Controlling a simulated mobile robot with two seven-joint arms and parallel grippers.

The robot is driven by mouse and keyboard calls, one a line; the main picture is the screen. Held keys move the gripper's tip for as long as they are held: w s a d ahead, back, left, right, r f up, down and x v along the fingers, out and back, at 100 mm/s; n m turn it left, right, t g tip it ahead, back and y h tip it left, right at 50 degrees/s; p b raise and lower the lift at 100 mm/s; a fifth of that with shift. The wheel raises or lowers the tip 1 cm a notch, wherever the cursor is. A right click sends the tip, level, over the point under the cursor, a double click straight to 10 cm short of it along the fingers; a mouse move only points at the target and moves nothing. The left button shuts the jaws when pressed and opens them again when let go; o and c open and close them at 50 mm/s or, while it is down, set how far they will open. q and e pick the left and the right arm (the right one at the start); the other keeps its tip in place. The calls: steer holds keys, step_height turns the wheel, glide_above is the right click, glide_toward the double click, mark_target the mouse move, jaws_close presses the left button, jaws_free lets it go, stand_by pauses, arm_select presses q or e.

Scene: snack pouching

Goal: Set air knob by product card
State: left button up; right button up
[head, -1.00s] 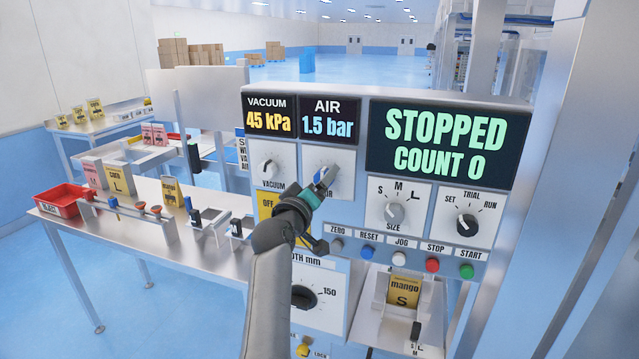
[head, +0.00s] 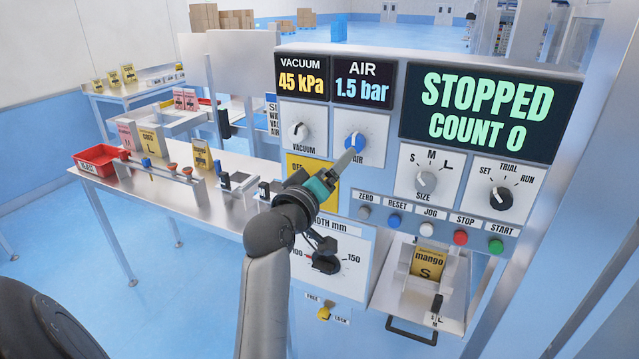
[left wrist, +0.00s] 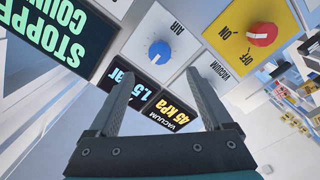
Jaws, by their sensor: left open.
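The blue air knob (head: 354,141) sits on a white dial plate under the AIR display (head: 362,82), which reads 1.5 bar. My left gripper (head: 343,166) is just in front of and below the knob in the head view. In the left wrist view my left gripper (left wrist: 157,76) is open and empty, and the air knob (left wrist: 160,53) shows beyond and between its fingertips, apparently untouched. A card with a blue header (head: 272,112) stands behind the panel's left edge; only the starts of its lines show, including "AIR". My right gripper is not in view.
The vacuum knob (head: 299,132) is left of the air knob; its display reads 45 kPa. The size knob (head: 425,182) and mode knob (head: 501,199) are at right. Push buttons line the panel below. A red bin (head: 100,158) and pouches stand on the left table.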

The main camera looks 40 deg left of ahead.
arm_select(q)
steer(key=v, duration=0.5)
steer(key=shift+s+d, duration=0.1)
steer(key=shift+s, duration=0.2)
steer(key=shift+b, duration=0.3)
